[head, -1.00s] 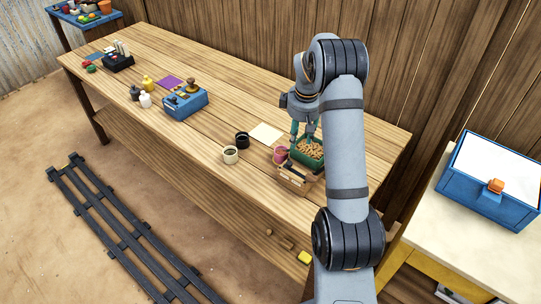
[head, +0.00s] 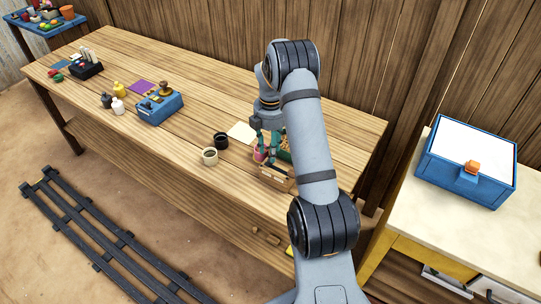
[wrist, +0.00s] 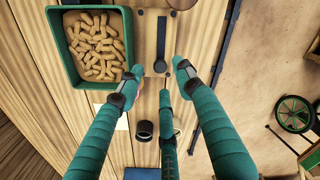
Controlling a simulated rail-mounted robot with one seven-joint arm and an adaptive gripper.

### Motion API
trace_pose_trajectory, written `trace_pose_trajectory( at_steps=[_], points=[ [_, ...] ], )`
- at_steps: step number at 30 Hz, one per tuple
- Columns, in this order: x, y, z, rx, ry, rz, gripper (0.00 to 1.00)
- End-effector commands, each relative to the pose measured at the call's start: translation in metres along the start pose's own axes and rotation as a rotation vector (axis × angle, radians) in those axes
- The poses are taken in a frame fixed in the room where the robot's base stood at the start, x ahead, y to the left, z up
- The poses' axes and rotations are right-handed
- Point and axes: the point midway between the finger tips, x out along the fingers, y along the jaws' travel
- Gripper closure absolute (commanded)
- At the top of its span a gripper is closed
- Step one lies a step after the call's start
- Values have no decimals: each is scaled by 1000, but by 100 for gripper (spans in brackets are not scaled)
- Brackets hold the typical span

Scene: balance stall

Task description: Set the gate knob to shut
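A dark lever with a round end (wrist: 160,66) lies on a narrow pale wooden piece in the wrist view. It looks like the gate knob, but no label is readable, so I cannot tell its setting. My gripper (wrist: 160,80) points down over this spot. Its teal fingers are spread with nothing between them. The lever's round end shows between the left and right fingertips; I cannot tell whether any finger touches it. In the head view my gripper (head: 268,150) is beside a small wooden box (head: 274,177) near the table's front edge, and my arm hides part of the area.
A green tray of peanut-like pieces (wrist: 72,62) stands left of the fingers in the wrist view. A black cup (head: 220,140) and a pale cup (head: 209,157) stand nearby. A blue box (head: 160,108) is farther left. The table (head: 200,85) has bare room behind the cups.

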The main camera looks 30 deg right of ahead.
Motion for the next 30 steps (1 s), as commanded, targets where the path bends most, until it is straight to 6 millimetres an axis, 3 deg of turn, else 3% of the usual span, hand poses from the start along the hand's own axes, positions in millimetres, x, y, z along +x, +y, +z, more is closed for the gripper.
trace_pose_trajectory(
  at_steps=[3, 9, 19, 30],
  points=[
    [18, -1, 0, 1, 1, -3, 64],
    [37, 0, 0, 2, 0, 0, 64],
    [41, 1, 0, 2, 1, 2, 64],
    [40, 0, 0, 2, 0, 2, 86]
  ],
)
